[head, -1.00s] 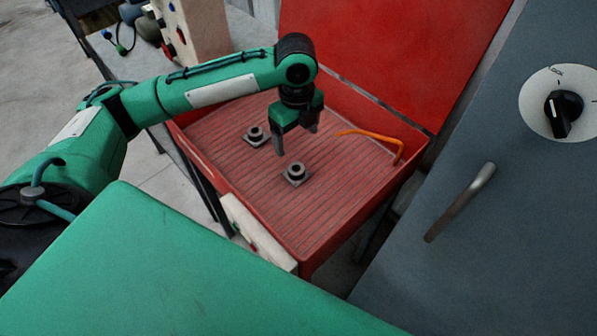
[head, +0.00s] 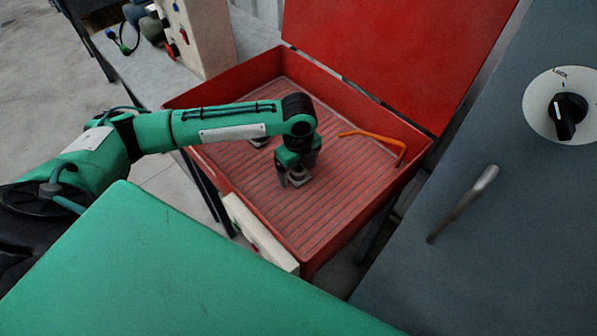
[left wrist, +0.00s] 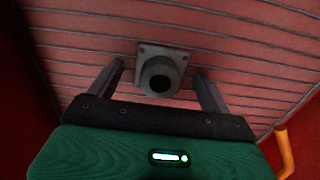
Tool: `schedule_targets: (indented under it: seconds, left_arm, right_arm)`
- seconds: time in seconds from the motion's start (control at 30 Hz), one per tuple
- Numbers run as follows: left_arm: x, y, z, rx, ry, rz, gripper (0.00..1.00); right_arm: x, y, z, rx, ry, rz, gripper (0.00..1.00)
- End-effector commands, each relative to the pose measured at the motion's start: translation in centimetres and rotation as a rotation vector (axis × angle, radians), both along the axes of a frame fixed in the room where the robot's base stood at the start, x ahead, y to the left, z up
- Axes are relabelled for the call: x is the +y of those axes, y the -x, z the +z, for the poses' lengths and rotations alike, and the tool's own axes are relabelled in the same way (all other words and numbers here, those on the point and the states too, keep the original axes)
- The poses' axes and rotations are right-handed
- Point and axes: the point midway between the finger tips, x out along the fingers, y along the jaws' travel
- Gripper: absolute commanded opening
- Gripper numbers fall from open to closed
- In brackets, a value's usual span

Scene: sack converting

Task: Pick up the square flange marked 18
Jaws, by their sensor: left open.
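A grey square flange (left wrist: 178,55) with a round dark hub lies on the ribbed floor of the red box. In the left wrist view it sits between the two fingers of my open left gripper (left wrist: 160,85), with a gap on each side. In the head view my left gripper (head: 297,180) is low over this flange (head: 299,178), which it partly hides. A second flange (head: 259,141) lies farther back and left, mostly hidden behind my arm. I cannot read a number on either flange. My right gripper is not in view.
The red box (head: 340,235) has low side walls and a raised red lid (head: 400,50). An orange bent bar (head: 375,136) lies at its right side. A grey cabinet with a handle (head: 462,204) and a dial (head: 567,108) stands at the right.

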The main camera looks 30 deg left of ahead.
Motion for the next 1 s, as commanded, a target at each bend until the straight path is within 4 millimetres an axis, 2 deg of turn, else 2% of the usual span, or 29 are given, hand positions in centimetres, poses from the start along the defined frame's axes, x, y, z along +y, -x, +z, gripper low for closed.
schedule_targets:
  seconds: [0.2, 0.5, 0.8, 1.0]
  left_arm:
    - [0.0, 0.0, -0.1, 0.0, 0.0, 0.0, 0.82]
    - [0.0, 0.0, 0.0, 0.0, 0.0, 0.0, 0.24]
    - [0.0, 0.0, 0.2, -0.002, 0.001, 0.0, 0.24]
    - [0.0, -0.1, 2.0, -0.003, 0.001, 0.0, 0.24]
  right_arm:
    - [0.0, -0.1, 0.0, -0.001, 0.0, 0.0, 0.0]
    - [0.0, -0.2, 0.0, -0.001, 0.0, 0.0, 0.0]
    - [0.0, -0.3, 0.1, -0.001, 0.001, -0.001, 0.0]
    - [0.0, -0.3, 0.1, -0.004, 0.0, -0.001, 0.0]
